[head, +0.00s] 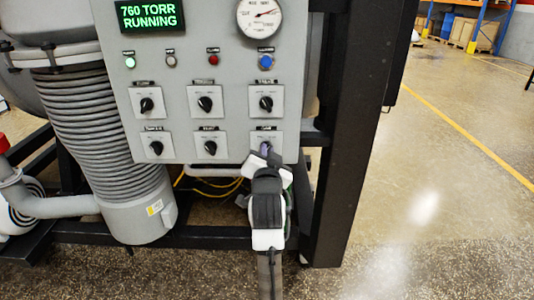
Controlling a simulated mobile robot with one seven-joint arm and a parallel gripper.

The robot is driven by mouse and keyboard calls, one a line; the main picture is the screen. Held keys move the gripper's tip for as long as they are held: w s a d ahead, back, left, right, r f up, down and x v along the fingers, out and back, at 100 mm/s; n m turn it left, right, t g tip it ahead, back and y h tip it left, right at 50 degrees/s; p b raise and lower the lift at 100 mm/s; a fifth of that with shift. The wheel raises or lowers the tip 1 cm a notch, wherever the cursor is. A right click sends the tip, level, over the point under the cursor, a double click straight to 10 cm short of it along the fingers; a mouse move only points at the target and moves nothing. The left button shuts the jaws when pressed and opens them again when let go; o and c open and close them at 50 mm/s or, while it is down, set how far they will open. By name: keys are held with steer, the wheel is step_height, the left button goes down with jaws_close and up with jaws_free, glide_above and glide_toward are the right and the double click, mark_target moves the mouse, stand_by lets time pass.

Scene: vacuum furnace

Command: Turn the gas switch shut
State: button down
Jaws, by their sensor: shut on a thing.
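The grey control panel (225,70) of the furnace carries two rows of black rotary switches on white plates. My gripper (266,153) comes up from below to the bottom right switch plate (277,139). Its jaws are shut on that switch's knob, and they hide most of it. The label above this switch is too small to read for certain, so I cannot confirm it is the gas switch. How far its knob is turned is hidden.
Other rotary switches (210,147) sit close on the left and above (266,104). A green display (151,15) reads 760 TORR RUNNING, beside a round gauge (259,18). A black frame post (345,130) stands right of the panel. Open floor (440,190) lies beyond it.

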steer(key=shift+n, duration=0.3)
steer(key=n, duration=1.1)
steer(key=shift+a, duration=0.2)
steer(key=shift+n, duration=0.3)
stand_by(0.3)
steer(key=c, duration=1.5)
jaws_free()
steer(key=shift+s, duration=0.1)
